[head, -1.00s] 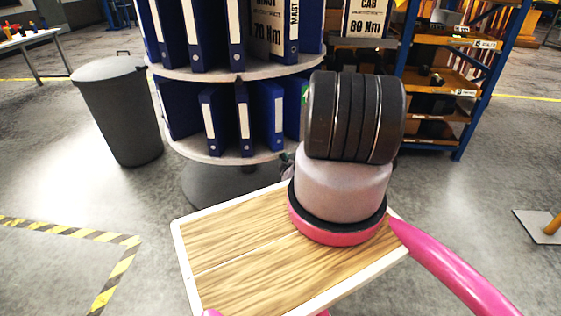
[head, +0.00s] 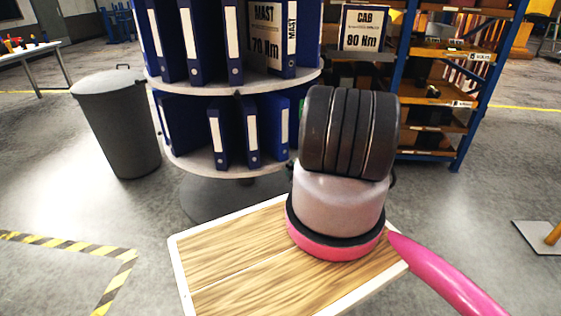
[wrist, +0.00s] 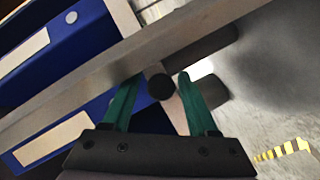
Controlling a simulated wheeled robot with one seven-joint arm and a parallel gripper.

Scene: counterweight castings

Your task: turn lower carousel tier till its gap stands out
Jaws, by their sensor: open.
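The carousel's lower tier (head: 225,171) holds several blue binders (head: 250,132) with white labels. A stretch without binders, backed by dark blue, shows left of the front ones. The upper tier (head: 236,86) above it carries more blue binders. My arm covers the carousel's right side and most of my gripper in the head view. In the wrist view my gripper (wrist: 157,80) is open, its green fingers either side of a dark round knob (wrist: 160,87) by a grey tier edge (wrist: 70,100). I cannot tell whether they touch it, or which tier this edge belongs to.
A grey bin (head: 118,125) stands left of the carousel. An orange-and-blue shelf rack (head: 440,90) stands behind right. A white table (head: 30,55) is at the far left. Striped floor tape (head: 70,243) lies front left, with open floor around it.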

